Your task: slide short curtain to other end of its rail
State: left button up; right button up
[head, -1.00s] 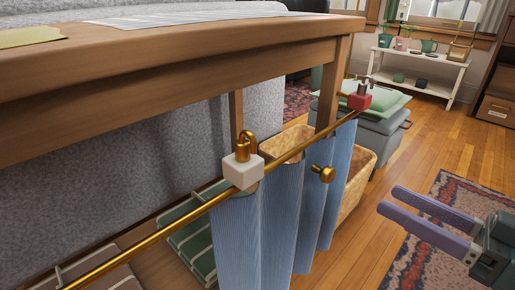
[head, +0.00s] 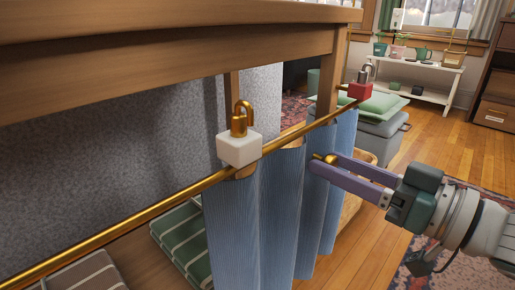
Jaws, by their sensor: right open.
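The short blue curtain (head: 275,215) hangs in folds from a brass rail (head: 120,228) under a wooden table edge. It covers the right part of the rail, between a white block with a brass loop (head: 239,148) and a red block (head: 359,91) near the far end. A brass knob (head: 327,159) sits on the curtain's front. My right gripper (head: 322,162) is open, its purple fingers pointing left at the knob. The fingers overlap the knob in the picture; I cannot tell whether they touch it. My left gripper is not in view.
The wooden table (head: 180,70) stands over the rail. Folded green striped cloth (head: 182,235) and a brown cloth (head: 90,275) lie behind the rail at left. Wooden floor is open at right.

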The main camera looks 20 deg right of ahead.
grip_shut()
dwell(0.3)
dwell(1.1)
